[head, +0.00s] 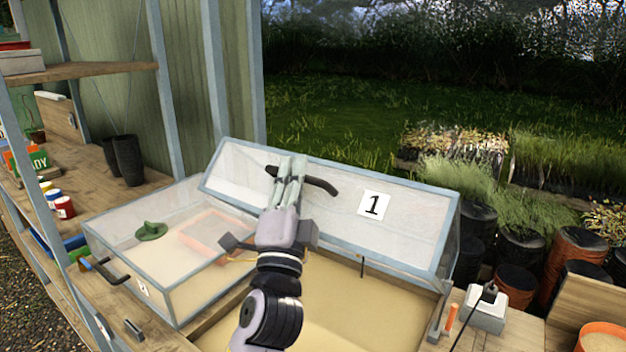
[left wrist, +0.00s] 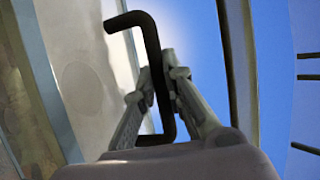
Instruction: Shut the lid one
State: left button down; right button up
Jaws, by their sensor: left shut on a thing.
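Lid one (head: 418,222) is a clear pane in a grey-blue frame with a white "1" label. It stands raised and tilted open at the back of a box with a sandy bed (head: 345,315). A black bar handle (head: 322,185) runs along its upper part. My left gripper (head: 288,170) is shut on this handle, with my arm reaching up in front of the lid. In the left wrist view the black handle (left wrist: 150,38) passes between the two fingers (left wrist: 160,85). My right gripper is not in view.
A second clear-topped box (head: 118,232), closed, adjoins on the left, with a green object (head: 151,231) seen through its pane. A white device (head: 485,309) and an orange stick (head: 452,318) are right of the open box. Shelving (head: 85,71) stands left.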

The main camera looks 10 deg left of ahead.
pick_arm(q)
jog(key=s+a+f+n+t+y+b, duration=0.1)
jog(key=s+a+f+b, duration=0.1)
jog(key=s+f+b, duration=0.3)
jog(key=f+b, duration=0.1)
jog(key=b, duration=0.2)
jog(key=shift+s+a+n, duration=0.15)
jog(key=shift+s+n, duration=0.15)
jog(key=c, duration=1.7)
grip_release()
jog(key=shift+o, duration=0.2)
